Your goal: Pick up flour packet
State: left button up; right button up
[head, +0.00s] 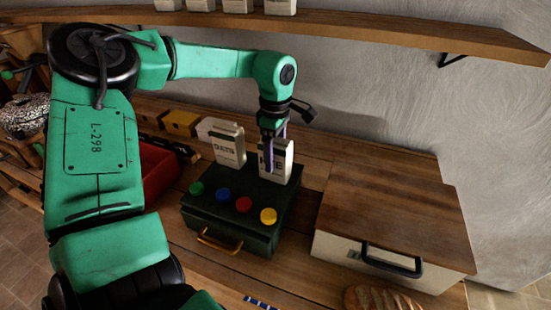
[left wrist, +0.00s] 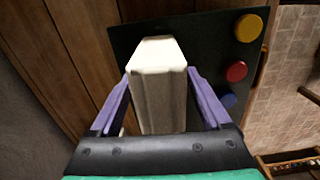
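The flour packet (head: 284,163) is a pale upright carton on the right rear of the dark green box. Its print is partly covered by my gripper. In the left wrist view the packet (left wrist: 158,92) stands between the two purple fingers. My left gripper (head: 272,152) reaches down over it from above, one finger on each side. The left gripper (left wrist: 159,75) has its fingertips against the packet's two sides. The packet's foot appears to rest on the box; no clear gap shows. My right gripper is in neither view.
The dark green box (head: 225,232) has several coloured buttons and a brass handle. Another white carton (head: 228,142) stands left of the packet. A wooden-lidded bin (head: 395,205) is at right, bread (head: 380,298) in front. A red crate (head: 160,168) lies left; a shelf (head: 400,35) runs above.

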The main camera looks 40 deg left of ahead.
pick_arm(q)
jog(key=c, duration=1)
jog(key=shift+r, duration=0.1)
grip_shut()
